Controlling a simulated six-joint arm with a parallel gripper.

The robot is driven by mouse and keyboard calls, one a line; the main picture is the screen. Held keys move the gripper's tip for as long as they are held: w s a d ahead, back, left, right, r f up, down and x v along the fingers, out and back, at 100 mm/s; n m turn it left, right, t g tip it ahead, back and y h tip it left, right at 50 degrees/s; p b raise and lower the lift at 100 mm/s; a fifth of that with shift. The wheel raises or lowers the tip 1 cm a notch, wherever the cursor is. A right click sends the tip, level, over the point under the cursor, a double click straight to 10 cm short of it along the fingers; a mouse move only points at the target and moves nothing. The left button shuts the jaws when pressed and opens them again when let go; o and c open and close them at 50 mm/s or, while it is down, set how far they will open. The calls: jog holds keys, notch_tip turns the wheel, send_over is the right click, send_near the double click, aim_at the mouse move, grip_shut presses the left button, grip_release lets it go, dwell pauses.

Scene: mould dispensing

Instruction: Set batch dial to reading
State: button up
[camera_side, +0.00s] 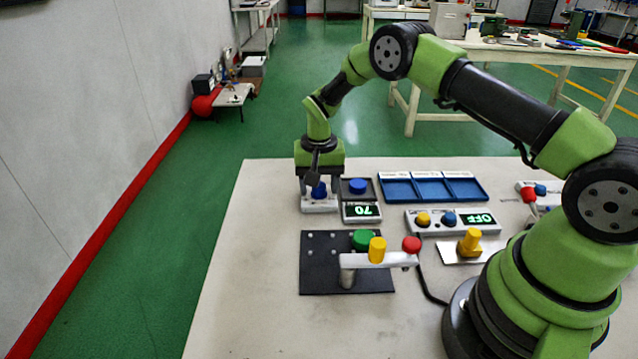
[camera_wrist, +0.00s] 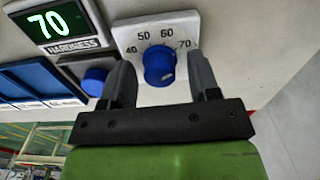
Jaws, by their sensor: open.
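The batch dial is a blue knob (camera_wrist: 158,66) on a white plate (camera_wrist: 130,38) with a printed scale showing 40, 50, 60 and 70. My gripper (camera_wrist: 161,62) is open, with one finger on each side of the knob and visible gaps between. In the side view my gripper (camera_side: 319,186) points down over the blue knob (camera_side: 319,190), which is partly hidden. The knob's pointer direction is not clear. A display (camera_wrist: 49,25) labelled HARDNESS reads 70 in green; it also shows in the side view (camera_side: 361,211).
A second blue knob (camera_side: 358,186) on a dark plate stands close right of my gripper. Blue trays (camera_side: 430,188) lie behind. A control box (camera_side: 437,222) reads OFF. A black plate (camera_side: 318,276) with coloured parts lies in front. The table's left side is clear.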

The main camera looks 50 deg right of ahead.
notch_tip(320, 180, up, 10)
jog(key=shift+f, duration=0.1)
dwell(0.4)
jog(key=s+a+r+n+t, duration=0.1)
jog(key=s+a+r+t, duration=0.1)
jog(key=s+r, duration=0.55)
jog(key=s+a+r+n+t, duration=0.1)
jog(key=s+a+r+t, duration=0.2)
jog(key=r, duration=0.8)
jog(key=s+a+n+t+y, duration=0.2)
jog(key=s, duration=1.4)
jog(key=shift+a+r, duration=0.25)
jog(key=shift+r, duration=0.1)
